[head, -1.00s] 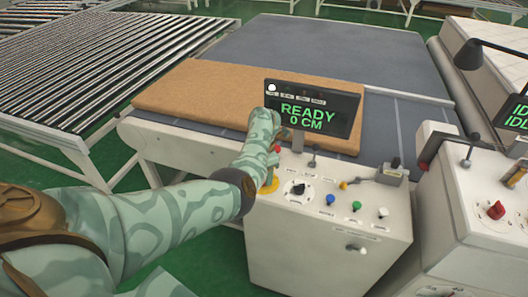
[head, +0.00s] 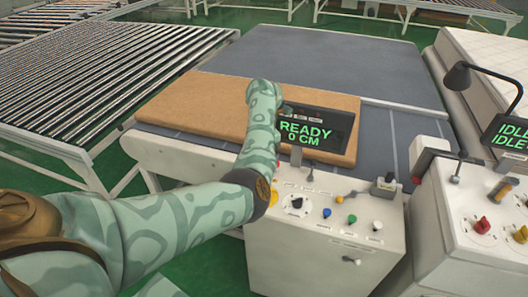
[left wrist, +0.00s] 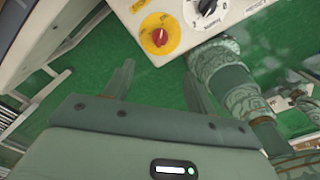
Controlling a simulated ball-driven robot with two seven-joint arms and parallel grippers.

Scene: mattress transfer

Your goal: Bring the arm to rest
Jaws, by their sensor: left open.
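My left arm (head: 190,215) reaches in from the left and bends up at the front left corner of the control console (head: 310,245). Its forearm stands in front of the brown mattress (head: 190,110) and beside the display (head: 318,130), which reads READY 0 CM. In the left wrist view my left gripper (left wrist: 158,78) is open and empty, its two fingers apart over the green floor. A red knob on a yellow disc (left wrist: 160,35) is on the console just beyond the fingers, not touched. The gripper itself is not clear in the head view. My right gripper is not in view.
The console top has a black dial (head: 297,203), blue, green and white buttons and levers. A roller conveyor (head: 90,70) lies at the left. Grey belt (head: 320,65) lies behind the mattress.

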